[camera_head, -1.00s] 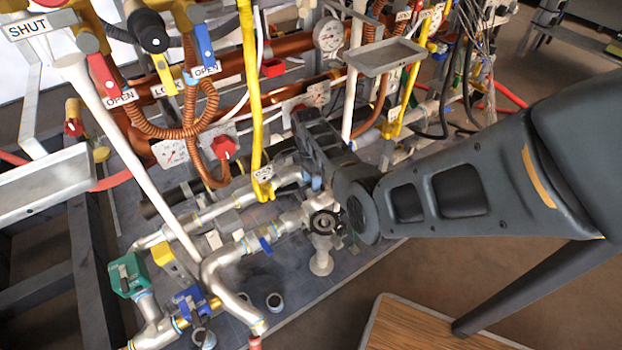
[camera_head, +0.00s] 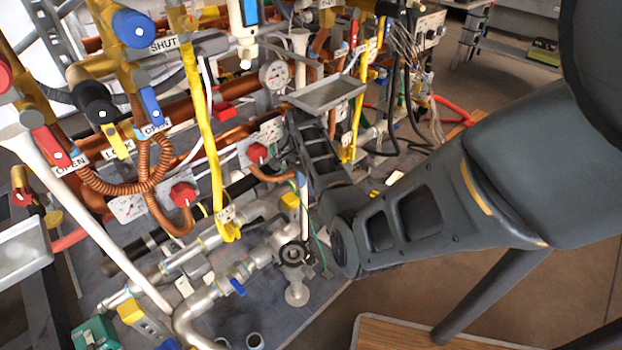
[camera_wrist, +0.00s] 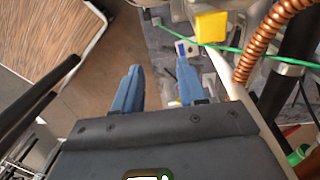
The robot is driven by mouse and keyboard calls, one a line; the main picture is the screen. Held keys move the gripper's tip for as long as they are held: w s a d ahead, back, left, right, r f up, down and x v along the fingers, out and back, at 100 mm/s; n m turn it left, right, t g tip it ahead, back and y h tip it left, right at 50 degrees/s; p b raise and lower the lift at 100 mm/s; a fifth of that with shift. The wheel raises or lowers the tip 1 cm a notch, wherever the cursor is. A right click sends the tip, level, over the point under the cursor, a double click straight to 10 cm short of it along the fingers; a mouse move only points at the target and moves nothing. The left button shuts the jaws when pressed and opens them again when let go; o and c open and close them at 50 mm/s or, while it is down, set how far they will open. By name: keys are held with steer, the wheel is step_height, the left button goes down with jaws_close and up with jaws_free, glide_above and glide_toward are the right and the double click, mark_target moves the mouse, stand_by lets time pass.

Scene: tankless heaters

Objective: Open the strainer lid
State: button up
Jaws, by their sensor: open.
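My gripper (camera_wrist: 158,66) shows in the wrist view as two blue fingers, spread apart with nothing between them. In the head view my arm reaches in from the right over the pipework, and the gripper is mostly hidden. I cannot tell for sure which part is the strainer lid. A metal pipe fitting with a black round top (camera_head: 295,253) stands at the front of the pipework, left of my arm. A yellow block (camera_head: 290,201) sits just behind it. A yellow block (camera_wrist: 210,26) also shows in the wrist view, ahead and right of the fingers, apart from them.
A thin green wire (camera_wrist: 252,52) and a ribbed copper hose (camera_wrist: 268,42) lie right of my fingers. A grey tray (camera_head: 326,94) stands above the pipes. Yellow hoses (camera_head: 198,110) hang in front. A wood-topped table (camera_head: 430,334) is at the lower right, with open floor around it.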

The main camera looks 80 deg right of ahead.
steer(key=shift+s+d+r, duration=0.3)
steer(key=shift+s+r, duration=0.1)
steer(key=shift+s, duration=0.15)
steer(key=shift+c, duration=0.4)
steer(key=shift+a+f, duration=0.1)
steer(key=shift+f, duration=0.15)
steer(key=shift+c, duration=0.7)
steer(key=a+f+t+h+b, duration=0.1)
steer(key=a+f, duration=0.1)
steer(key=w+a+f+t+h+b, duration=0.1)
steer(key=a+f+t+b, duration=0.1)
steer(key=a+f, duration=0.1)
steer(key=shift+w+a+f+h, duration=0.1)
steer(key=shift+a+f+h, duration=0.15)
steer(key=shift+h, duration=0.15)
jaws_close()
steer(key=a+r+t+h+b, duration=0.2)
steer(key=a+t, duration=0.3)
steer(key=a, duration=0.2)
steer(key=x, duration=0.3)
steer(key=b+x, duration=0.1)
steer(key=x, duration=0.2)
steer(key=b+x, duration=0.1)
steer(key=x, duration=0.3)
steer(key=shift+w+d+r, duration=0.15)
steer(key=shift+w+r, duration=0.05)
steer(key=shift+w, duration=0.1)
